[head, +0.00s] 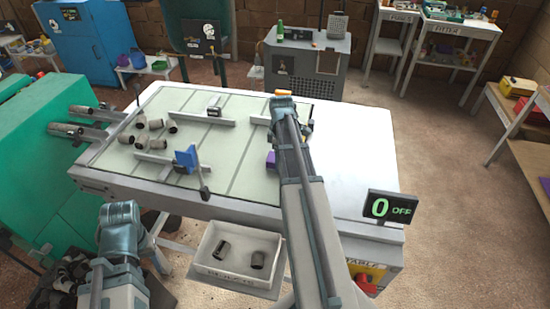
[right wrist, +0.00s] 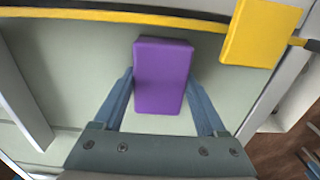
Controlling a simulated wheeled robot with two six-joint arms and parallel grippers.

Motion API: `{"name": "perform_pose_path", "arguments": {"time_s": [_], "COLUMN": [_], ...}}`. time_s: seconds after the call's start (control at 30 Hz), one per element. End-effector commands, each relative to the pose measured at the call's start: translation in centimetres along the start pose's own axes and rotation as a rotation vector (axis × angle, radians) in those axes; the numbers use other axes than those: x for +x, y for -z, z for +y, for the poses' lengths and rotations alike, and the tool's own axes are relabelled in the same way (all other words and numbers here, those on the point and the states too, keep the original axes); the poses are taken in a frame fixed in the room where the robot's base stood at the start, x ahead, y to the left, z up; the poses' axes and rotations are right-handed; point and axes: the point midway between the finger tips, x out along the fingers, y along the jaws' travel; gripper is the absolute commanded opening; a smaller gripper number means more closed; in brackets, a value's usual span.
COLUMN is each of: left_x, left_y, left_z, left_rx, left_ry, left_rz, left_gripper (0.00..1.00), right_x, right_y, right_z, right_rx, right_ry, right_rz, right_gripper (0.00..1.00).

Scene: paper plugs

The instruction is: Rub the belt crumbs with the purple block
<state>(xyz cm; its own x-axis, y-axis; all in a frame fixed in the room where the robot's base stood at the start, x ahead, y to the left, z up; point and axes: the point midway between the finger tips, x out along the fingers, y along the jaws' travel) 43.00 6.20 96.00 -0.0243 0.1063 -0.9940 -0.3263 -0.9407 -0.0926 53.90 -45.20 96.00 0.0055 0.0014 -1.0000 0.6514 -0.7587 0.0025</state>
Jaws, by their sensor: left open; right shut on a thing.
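The purple block (right wrist: 163,75) is between the two fingers of my right gripper (right wrist: 160,100), which is shut on it over the pale green belt (right wrist: 60,70). In the head view the purple block (head: 271,159) shows as a small patch beside my right arm, which hides most of it and that gripper. I cannot tell whether the block touches the belt. The belt (head: 236,125) lies on the white table, and I cannot make out crumbs on it. My left gripper (head: 122,215) is open at the lower left, off the table's front; its fingertips are hard to make out.
Several grey plugs (head: 152,124) lie at the belt's left. A blue plate (head: 187,158) stands near its front. A yellow block (right wrist: 262,32) is beside the purple one. A white crate (head: 215,273) with plugs is below the table. The table's right side (head: 355,150) is clear.

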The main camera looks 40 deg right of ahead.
Motion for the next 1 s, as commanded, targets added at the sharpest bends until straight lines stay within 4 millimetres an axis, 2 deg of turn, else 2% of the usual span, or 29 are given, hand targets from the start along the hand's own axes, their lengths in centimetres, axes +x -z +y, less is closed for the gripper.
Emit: {"name": "perform_pose_path", "arguments": {"time_s": [0.03, 0.37, 1.0], "left_x": [0.1, -0.2, -6.0], "left_y": [0.0, 0.0, -0.3], "left_z": [0.0, 0.0, -0.6], "left_rx": [0.000, 0.000, 0.000], "left_ry": [0.000, 0.000, 0.000], "left_rz": [0.000, 0.000, 0.000], "left_gripper": [0.50, 0.50, 0.50], "right_x": [0.1, -0.2, -6.0], "right_y": [-0.7, -0.9, -0.4], "right_z": [-0.1, -0.1, 0.0], "right_rx": [0.005, 0.007, 0.003], "right_ry": [0.001, 0.002, 0.001], "right_rz": [-0.011, -0.014, -0.008], "right_gripper": [0.30, 0.30, 0.30]}}
